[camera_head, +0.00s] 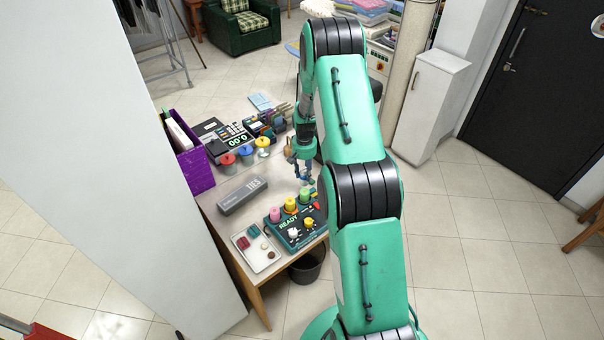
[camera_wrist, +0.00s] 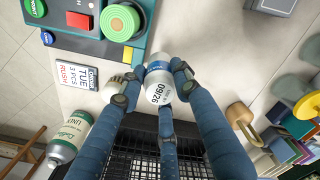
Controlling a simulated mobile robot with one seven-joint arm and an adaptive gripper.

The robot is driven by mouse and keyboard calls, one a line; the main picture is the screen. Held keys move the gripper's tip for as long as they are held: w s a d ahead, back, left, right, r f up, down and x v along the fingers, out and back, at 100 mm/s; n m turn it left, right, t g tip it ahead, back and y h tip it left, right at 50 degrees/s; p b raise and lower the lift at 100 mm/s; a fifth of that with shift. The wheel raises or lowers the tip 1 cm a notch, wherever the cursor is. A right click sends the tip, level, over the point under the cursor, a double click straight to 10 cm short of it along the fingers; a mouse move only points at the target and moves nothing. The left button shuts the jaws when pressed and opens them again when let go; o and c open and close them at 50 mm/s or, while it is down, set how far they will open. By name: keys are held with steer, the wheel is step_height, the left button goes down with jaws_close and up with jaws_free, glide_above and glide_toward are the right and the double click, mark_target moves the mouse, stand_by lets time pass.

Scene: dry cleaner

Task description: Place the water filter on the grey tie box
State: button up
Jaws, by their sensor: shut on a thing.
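The water filter (camera_wrist: 160,88) is a small white cylinder with a blue band and a label reading 09/26. In the wrist view my gripper (camera_wrist: 154,82) is shut on it, with blue fingers around its sides. A grey corner at the top of the wrist view (camera_wrist: 276,5) looks like the same box.
A green button panel (camera_head: 296,225) sits at the table's front, beside a white tray (camera_head: 270,263). Colored spools (camera_head: 246,154) and a register (camera_head: 223,138) stand behind the box. The wrist view shows a spray can (camera_wrist: 72,138), a card (camera_wrist: 76,74) and a black wire basket (camera_wrist: 130,160).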

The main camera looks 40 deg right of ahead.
steer(key=s+a+r+p, duration=0.1)
steer(key=a+r, duration=0.1)
steer(key=a, duration=1.1)
steer(key=a+r+n+p, duration=0.1)
steer(key=a+r, duration=0.1)
steer(key=a, duration=1.2)
steer(key=shift+s+r+p, duration=0.15)
steer(key=shift+s+p, duration=0.15)
steer(key=shift+s, duration=0.1)
steer(key=shift+d, duration=0.1)
steer(key=p, duration=0.2)
glide_above(242, 192)
steer(key=shift+f, duration=0.75)
steer(key=shift+f, duration=0.1)
steer(key=shift+f, duration=1.65)
